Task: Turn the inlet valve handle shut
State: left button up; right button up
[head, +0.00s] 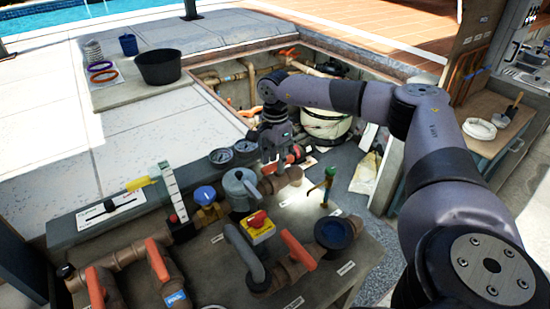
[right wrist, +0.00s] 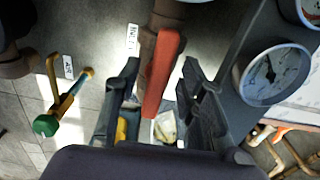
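A red valve handle (right wrist: 162,75) on a brown pipe (right wrist: 165,20) lies between the two fingers of my right gripper (right wrist: 160,105) in the right wrist view. The fingers are open, with a gap on each side of the handle. A small white label beside it is too blurred to read surely. In the head view my right gripper (head: 276,155) points down over the back of the bench, and the red handle (head: 297,153) shows just right of it, partly hidden by the fingers. My left gripper is not in view.
Two pressure gauges (head: 232,155) stand left of my right gripper. A grey valve body (head: 240,187), a green tap (head: 330,173) and other red-handled valves (head: 298,248) crowd the bench. The open pit with pipes (head: 235,75) lies behind.

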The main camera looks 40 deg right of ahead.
jog(key=shift+c, duration=0.2)
grip_shut()
dwell(0.3)
